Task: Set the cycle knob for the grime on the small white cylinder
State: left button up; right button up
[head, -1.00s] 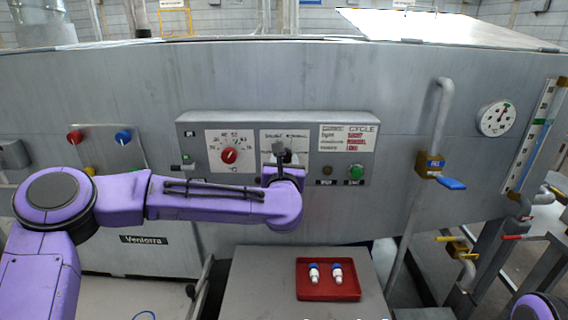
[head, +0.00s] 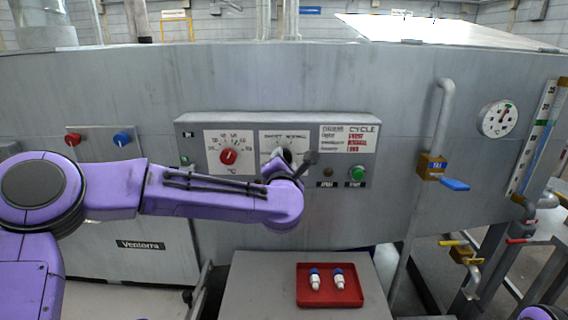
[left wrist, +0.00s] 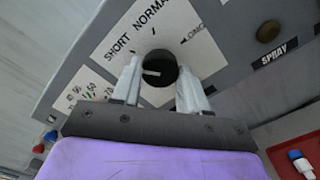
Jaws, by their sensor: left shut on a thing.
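The cycle knob (left wrist: 160,68) is black with a white pointer line, on a white plate lettered SHORT, NORMAL and LONG. My left gripper (left wrist: 160,72) is shut on the knob, one finger on each side. The pointer line lies nearly level in the left wrist view, toward the SHORT side. In the head view my left gripper (head: 300,163) is tilted to the right and partly covers the plate (head: 271,138). Two small white cylinders with blue caps, left (head: 315,279) and right (head: 339,279), stand in a red tray (head: 330,299). Their grime is too small to tell.
The control box also carries a red temperature knob (head: 228,156), a green start button (head: 357,174), a dark spray button (left wrist: 268,31) and a printed cycle chart (head: 348,139). A pipe with a blue-handled valve (head: 453,184) stands to the right. The grey table (head: 262,285) is clear left of the tray.

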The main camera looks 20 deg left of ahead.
pick_arm(q)
jog(key=shift+m, duration=0.6)
jog(key=o, duration=0.9)
jog(key=shift+a, duration=0.1)
jog(key=shift+o, duration=0.8)
jog(key=shift+w, duration=0.1)
jog(key=b+v, duration=0.4)
jog(key=v, duration=0.6)
jog(key=shift+s, duration=0.25)
jog(key=shift+f, duration=0.1)
